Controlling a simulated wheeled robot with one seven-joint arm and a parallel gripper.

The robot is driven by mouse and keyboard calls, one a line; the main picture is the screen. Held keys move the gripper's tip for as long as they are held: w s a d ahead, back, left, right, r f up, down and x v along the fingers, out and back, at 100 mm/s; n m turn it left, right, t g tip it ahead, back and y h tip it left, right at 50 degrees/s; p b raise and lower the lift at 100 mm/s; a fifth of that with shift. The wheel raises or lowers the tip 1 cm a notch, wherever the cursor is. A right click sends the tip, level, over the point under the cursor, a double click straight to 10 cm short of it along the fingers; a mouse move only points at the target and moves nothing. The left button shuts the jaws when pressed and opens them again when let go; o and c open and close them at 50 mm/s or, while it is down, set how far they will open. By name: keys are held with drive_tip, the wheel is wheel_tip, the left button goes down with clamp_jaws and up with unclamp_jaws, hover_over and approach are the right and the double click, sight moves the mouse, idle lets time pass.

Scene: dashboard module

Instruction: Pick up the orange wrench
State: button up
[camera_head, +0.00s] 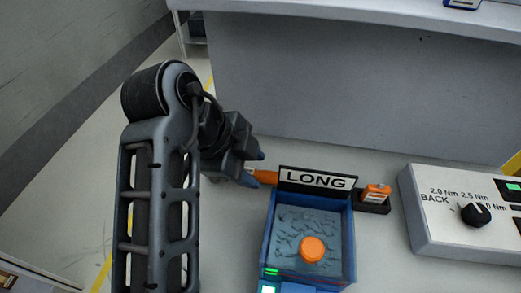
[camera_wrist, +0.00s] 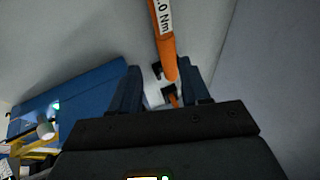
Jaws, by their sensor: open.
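The orange wrench (camera_head: 266,177) shows in the head view as a short orange piece between my gripper and the LONG sign. The rest of it is hidden. In the wrist view the orange wrench (camera_wrist: 165,48) is a handle with a white label ending in "0 Nm", coming down from the top edge. My gripper (camera_head: 256,169) is open, with its fingertips at the wrench in the head view. In the wrist view my gripper (camera_wrist: 160,75) has the handle's end showing between its two fingers. I cannot tell whether either finger touches it.
A blue bin (camera_head: 267,243) with small screws and an orange round piece stands below the LONG sign (camera_head: 316,180). An orange labelled item (camera_head: 376,193) sits in a dark holder to its right. A grey control box (camera_head: 440,228) with a black knob stands farther right.

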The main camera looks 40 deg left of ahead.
sight(267, 174)
drive_tip(key=shift+w+a+p+x, duration=0.15)
drive_tip(key=shift+p+x, duration=0.15)
drive_tip(key=shift+x, duration=1.05)
drive_tip(key=shift+w+a+p+x, duration=0.1)
drive_tip(key=shift+p+x, duration=0.15)
drive_tip(key=shift+x, duration=1.05)
drive_tip(key=shift+w+a+p+x, duration=0.15)
drive_tip(key=shift+p+x, duration=0.15)
drive_tip(key=shift+x, duration=1.05)
drive_tip(key=shift+s+r, duration=0.1)
drive_tip(key=shift+r, duration=0.05)
drive_tip(key=shift+c, duration=0.4)
clamp_jaws()
